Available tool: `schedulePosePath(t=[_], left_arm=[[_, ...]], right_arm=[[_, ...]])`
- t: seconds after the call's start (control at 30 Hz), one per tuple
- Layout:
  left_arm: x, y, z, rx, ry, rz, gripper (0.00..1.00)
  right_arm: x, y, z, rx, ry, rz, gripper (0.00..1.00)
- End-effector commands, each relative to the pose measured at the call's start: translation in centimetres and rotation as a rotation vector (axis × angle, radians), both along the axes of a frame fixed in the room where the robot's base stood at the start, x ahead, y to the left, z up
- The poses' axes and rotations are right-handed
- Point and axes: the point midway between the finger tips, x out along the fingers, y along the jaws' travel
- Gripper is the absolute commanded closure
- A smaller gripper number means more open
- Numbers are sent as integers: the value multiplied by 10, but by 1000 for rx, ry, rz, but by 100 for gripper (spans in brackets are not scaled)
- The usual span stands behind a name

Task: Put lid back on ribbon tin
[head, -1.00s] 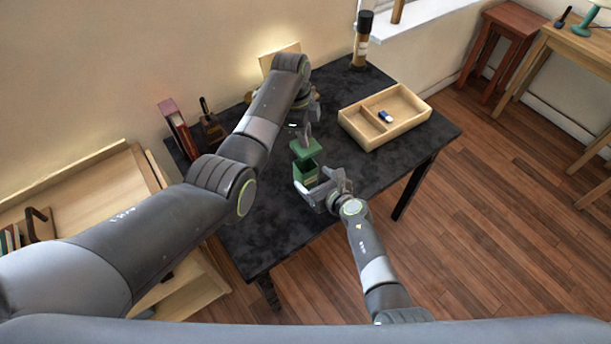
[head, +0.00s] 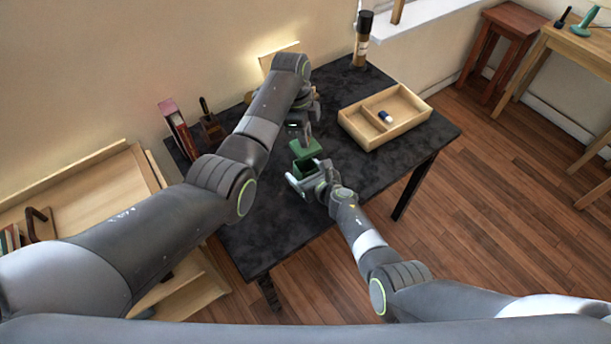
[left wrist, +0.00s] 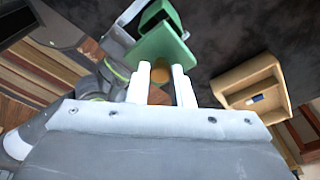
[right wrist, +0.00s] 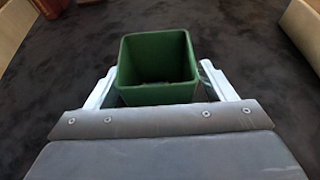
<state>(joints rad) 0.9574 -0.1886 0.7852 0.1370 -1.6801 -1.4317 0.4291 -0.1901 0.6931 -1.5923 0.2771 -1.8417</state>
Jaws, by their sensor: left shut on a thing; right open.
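The green ribbon tin (head: 308,168) stands open-topped on the dark table; the right wrist view looks into its dark inside (right wrist: 158,70). My left gripper (head: 306,136) is shut on the knob of the green lid (head: 302,150) and holds the lid by the tin's far side, apart from its opening. In the left wrist view the fingers (left wrist: 160,72) close on the brownish knob below the lid (left wrist: 158,45). My right gripper (right wrist: 157,82) is open, with one finger on each side of the tin; I cannot tell whether they touch it.
A wooden divided tray (head: 375,138) holding a small blue-and-white block (head: 385,117) lies to the right. A reddish book (head: 176,128) and a small wooden holder (head: 212,128) are at the left. The front table area is clear.

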Motion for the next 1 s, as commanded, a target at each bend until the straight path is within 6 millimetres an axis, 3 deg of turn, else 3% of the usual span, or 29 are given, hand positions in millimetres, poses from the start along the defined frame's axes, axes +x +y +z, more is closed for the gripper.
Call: schedulePosePath(t=[0.23,0.73,0.87,1.0], left_arm=[[0,0,0,0,0,0,100],[0,0,0,0,0,0,100],[0,0,-6,1,3,0,100],[-1,0,-27,1,5,-1,100]], right_arm=[[0,0,0,0,0,0,24],[0,0,0,0,0,0,89],[0,0,0,0,0,0,90],[0,0,0,0,0,0,90]])
